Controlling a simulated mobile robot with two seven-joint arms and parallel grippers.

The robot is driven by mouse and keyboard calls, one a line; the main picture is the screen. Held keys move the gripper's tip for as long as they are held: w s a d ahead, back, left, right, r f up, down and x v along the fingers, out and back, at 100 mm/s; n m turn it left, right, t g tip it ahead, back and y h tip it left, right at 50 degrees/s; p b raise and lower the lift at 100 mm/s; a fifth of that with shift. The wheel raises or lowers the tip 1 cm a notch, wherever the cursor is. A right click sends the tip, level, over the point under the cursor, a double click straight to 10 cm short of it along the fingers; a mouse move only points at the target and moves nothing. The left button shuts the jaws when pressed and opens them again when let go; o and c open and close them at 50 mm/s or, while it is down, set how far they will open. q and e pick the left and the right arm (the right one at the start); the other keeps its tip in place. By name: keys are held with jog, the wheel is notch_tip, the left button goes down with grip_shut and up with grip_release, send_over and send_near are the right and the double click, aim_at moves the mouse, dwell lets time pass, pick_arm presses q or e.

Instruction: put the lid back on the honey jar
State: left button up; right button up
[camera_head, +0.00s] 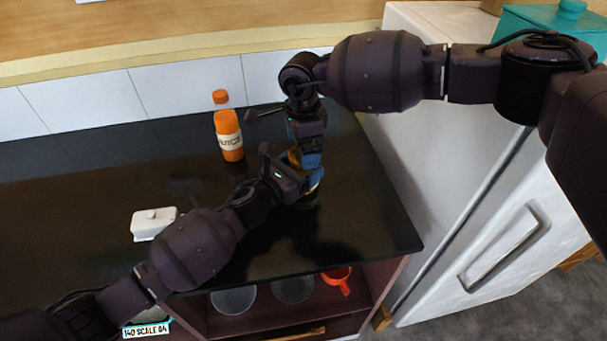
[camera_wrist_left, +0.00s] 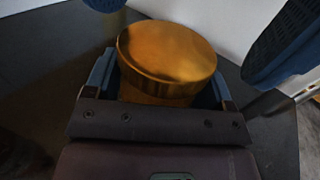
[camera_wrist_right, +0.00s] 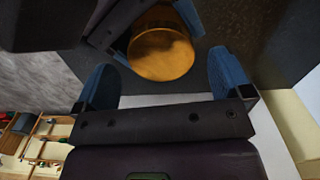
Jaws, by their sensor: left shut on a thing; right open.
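The honey jar (camera_wrist_left: 158,92) stands on the black counter, with a round gold lid (camera_wrist_left: 170,48) covering its top in the left wrist view. The lid looks level there; whether it is fully seated cannot be told. My left gripper (camera_head: 304,182) is shut on the jar from the side, below the lid. My right gripper (camera_head: 307,158) is open above it, pointing down. In the right wrist view the lid (camera_wrist_right: 160,54) lies beyond and between the blue fingers, with no clear contact. In the head view the grippers hide most of the jar.
An orange juice bottle (camera_head: 228,135) stands at the back of the counter (camera_head: 90,190). A white butter dish (camera_head: 153,223) is at the left. A white fridge (camera_head: 480,190) stands to the right.

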jog(key=shift+r, duration=1.25)
jog(key=shift+c, duration=0.4)
